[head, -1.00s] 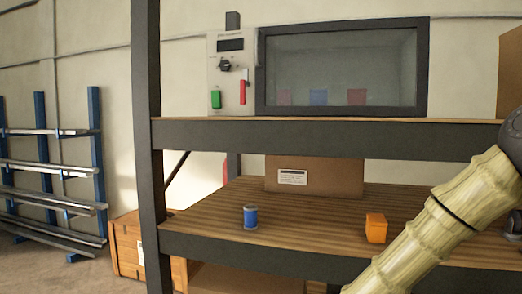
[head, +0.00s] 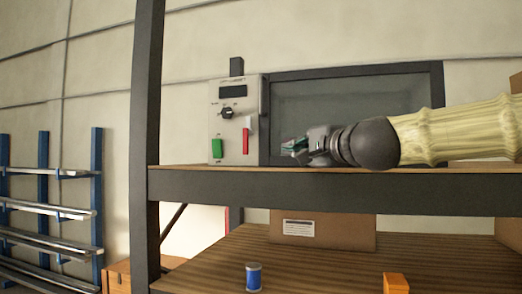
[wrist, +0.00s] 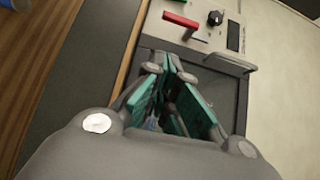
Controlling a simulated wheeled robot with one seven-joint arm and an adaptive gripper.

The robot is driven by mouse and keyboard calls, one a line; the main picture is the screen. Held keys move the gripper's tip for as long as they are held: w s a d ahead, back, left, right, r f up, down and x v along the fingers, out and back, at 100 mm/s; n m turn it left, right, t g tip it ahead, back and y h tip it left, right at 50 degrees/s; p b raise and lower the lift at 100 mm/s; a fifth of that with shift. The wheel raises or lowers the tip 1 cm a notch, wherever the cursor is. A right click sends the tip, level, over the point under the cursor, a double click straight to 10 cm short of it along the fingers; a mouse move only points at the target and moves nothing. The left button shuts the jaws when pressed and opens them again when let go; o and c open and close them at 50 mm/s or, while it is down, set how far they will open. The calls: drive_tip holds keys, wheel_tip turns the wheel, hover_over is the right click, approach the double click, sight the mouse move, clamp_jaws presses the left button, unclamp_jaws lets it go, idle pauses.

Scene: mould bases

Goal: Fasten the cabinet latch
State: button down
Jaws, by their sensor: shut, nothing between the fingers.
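The cabinet has a dark-framed glass door (head: 354,68) and a pale control panel (head: 219,150) on its left. A red lever (head: 246,140) hangs upright on the panel beside the door frame; I cannot tell for certain that it is the latch. The lever also shows at the top of the wrist view (wrist: 181,20). My gripper (head: 290,147) is in front of the lower left of the door, right of the lever and apart from it. Its teal-padded fingers (wrist: 170,62) are shut and empty, pointing towards the panel. My arm hides part of the door.
The panel carries a green switch (head: 217,148), a black knob (head: 227,112) and a display. The shelf edge (head: 330,193) runs just below my gripper, and a dark post (head: 146,120) stands at left. A blue spool (head: 254,277) and an orange block (head: 396,284) sit on the lower shelf.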

sight(248, 135)
drive_tip(key=shift+s+d+r, duration=0.15)
drive_tip(key=shift+d+r, duration=0.05)
drive_tip(key=shift+r, duration=0.25)
drive_tip(key=p+x, duration=0.3)
drive_tip(key=x, duration=0.6)
drive_tip(key=shift+w+a+r, duration=0.1)
drive_tip(key=shift+w+a, duration=0.05)
drive_tip(key=shift+w, duration=0.15)
drive_tip(key=a+p, duration=0.1)
drive_tip(key=w+a+p, duration=0.1)
drive_tip(key=a, duration=0.1)
drive_tip(key=shift+w+a, duration=0.1)
drive_tip(key=shift+w, duration=0.1)
drive_tip(key=shift+w+a+p, duration=0.1)
drive_tip(key=shift+a+p, duration=0.25)
drive_tip(key=shift+a, duration=0.05)
drive_tip(key=shift+a+f+b, duration=0.1)
drive_tip(key=shift+f+b, duration=0.3)
drive_tip(key=shift+b, duration=0.55)
